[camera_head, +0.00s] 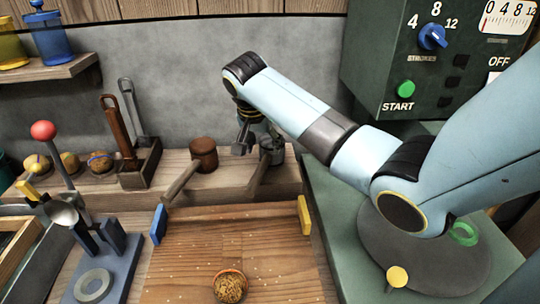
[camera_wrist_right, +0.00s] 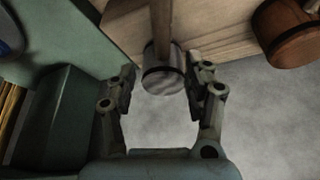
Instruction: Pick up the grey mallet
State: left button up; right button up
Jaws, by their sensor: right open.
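The grey mallet (camera_head: 274,154) lies on the wooden bench ledge by the back wall, its handle pointing toward the front. In the head view its head is partly hidden by my right gripper (camera_head: 257,143). In the right wrist view the mallet's grey head (camera_wrist_right: 163,76) with a dark band sits between the two fingers of my right gripper (camera_wrist_right: 162,84). The fingers are open, with a gap visible on each side of the head. My left gripper is not in view.
A brown mallet (camera_head: 204,154) lies just left of the grey one. A wooden board (camera_head: 190,250) with blue and yellow end blocks and a round brown item (camera_head: 230,287) lies in front. A green control box (camera_head: 385,60) stands at the right.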

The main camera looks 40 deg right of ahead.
aim_at(265, 159)
jog(key=x, duration=0.5)
jog(key=b+x, duration=0.1)
jog(key=x, duration=0.2)
jog(key=shift+a, duration=0.25)
jog(key=shift+w, duration=0.1)
grip_shut()
